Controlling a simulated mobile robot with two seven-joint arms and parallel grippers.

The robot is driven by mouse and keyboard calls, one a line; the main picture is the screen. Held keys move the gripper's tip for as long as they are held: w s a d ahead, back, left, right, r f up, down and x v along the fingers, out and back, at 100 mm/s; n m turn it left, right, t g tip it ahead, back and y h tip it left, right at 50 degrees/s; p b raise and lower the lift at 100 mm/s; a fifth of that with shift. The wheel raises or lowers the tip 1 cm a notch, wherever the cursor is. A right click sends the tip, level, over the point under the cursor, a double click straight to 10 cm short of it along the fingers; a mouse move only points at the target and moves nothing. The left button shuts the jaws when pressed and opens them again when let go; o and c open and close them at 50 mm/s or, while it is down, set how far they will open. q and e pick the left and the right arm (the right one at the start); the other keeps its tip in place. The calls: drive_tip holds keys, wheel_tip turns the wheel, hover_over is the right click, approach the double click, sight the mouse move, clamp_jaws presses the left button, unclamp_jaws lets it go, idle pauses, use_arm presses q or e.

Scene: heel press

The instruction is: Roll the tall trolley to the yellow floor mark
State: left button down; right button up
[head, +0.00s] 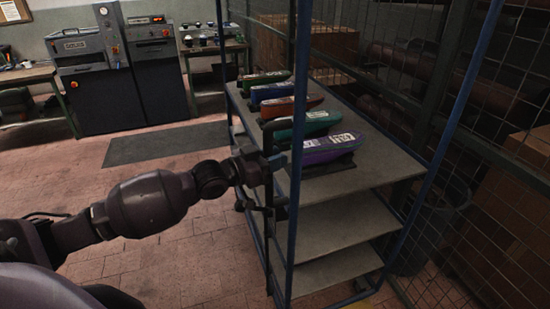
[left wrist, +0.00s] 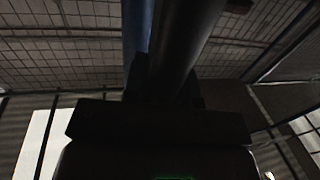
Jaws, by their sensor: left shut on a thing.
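The tall trolley (head: 340,225) has blue upright posts and several grey shelves. Its upper shelf carries a row of coloured shoe-shaped pieces (head: 308,120). My left gripper (head: 279,164) comes in from the left and is shut on the dark upright bar at the trolley's near left side. In the left wrist view this dark bar (left wrist: 186,50) rises from the jaws, with a blue post (left wrist: 136,30) beside it. My right gripper is not in view.
A wire mesh fence (head: 425,75) runs behind and right of the trolley, with a dark bin (head: 437,235) close to its right side. Grey machines (head: 115,65) and a dark mat (head: 165,143) are at the back left. The tiled floor left of the trolley is clear.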

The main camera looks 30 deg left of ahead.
use_arm(q)
drive_tip(key=c, duration=0.9)
unclamp_jaws()
drive_tip(key=b+v, duration=0.1)
drive_tip(key=v, duration=0.6)
drive_tip(key=shift+s+a, duration=0.15)
drive_tip(key=shift+s, duration=0.05)
idle(0.3)
